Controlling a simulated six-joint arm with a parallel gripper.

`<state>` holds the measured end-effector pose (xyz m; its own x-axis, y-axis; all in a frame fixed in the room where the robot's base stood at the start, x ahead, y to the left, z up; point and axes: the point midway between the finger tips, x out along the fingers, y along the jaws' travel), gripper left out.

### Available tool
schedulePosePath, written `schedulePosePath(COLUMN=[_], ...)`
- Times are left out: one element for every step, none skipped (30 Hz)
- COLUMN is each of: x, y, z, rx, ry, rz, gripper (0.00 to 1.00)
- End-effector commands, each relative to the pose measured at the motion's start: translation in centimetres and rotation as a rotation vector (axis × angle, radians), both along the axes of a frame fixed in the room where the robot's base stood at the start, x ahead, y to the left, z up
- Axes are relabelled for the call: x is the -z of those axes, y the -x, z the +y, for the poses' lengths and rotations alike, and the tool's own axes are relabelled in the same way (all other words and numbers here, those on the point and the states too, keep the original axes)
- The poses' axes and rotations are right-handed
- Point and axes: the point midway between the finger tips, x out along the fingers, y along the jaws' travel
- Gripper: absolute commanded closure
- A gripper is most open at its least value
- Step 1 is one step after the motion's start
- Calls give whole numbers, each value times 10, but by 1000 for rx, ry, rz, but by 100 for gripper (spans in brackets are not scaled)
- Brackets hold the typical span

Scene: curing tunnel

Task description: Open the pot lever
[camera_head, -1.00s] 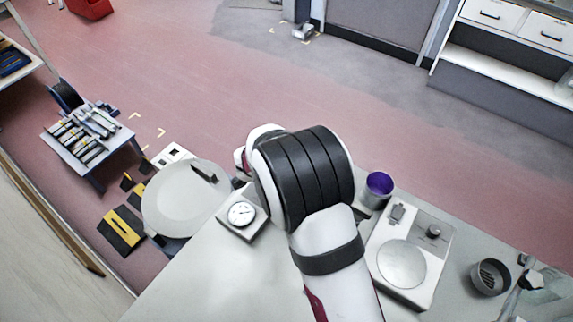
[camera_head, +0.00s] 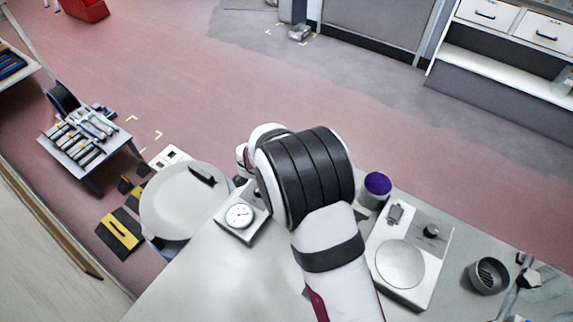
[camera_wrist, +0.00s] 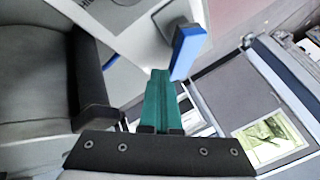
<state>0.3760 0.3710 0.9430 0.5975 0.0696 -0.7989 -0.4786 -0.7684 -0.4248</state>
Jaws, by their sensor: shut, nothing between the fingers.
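My gripper (camera_wrist: 159,76) shows in the wrist view as green fingers pressed together, with nothing between them. In the head view, a large round grey pot-like body (camera_head: 172,208) with a dark handle (camera_head: 202,174) on top stands left of my arm. My gripper is hidden behind my arm in that view.
A dial gauge (camera_head: 239,216) sits on the grey bench (camera_head: 205,270). A purple-topped cup (camera_head: 377,186), a white scale-like device (camera_head: 408,290) and a dark grey cup (camera_head: 489,276) stand to the right. A small table (camera_head: 66,150) holds several tools. The bench front is clear.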

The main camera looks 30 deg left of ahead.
Motion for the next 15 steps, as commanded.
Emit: schedulePosePath(x=[0,0,0,0,0,0,0,0,0,0,0,0,0,0,0], y=[-2,-3,-5,-6,-8,-9,-10,-11,-13,-14,-15,-16,-18,-18,-20], z=[0,0,1,1,2,2,2,3,4,4,5,5,6,6,7], rx=[2,2,1,0,0,0,1,0,0,0,0,0,0,0,0], ry=[-1,-1,-1,0,-1,-1,-1,0,-1,-1,-1,-1,-1,-1,-1], rz=[0,0,-1,-1,-1,-1,0,0,-1,-1,-1,-1,-1,-1,-1], gripper=[100,100,100,100,100,100,100,100,100,100,100,100,100,100,100])
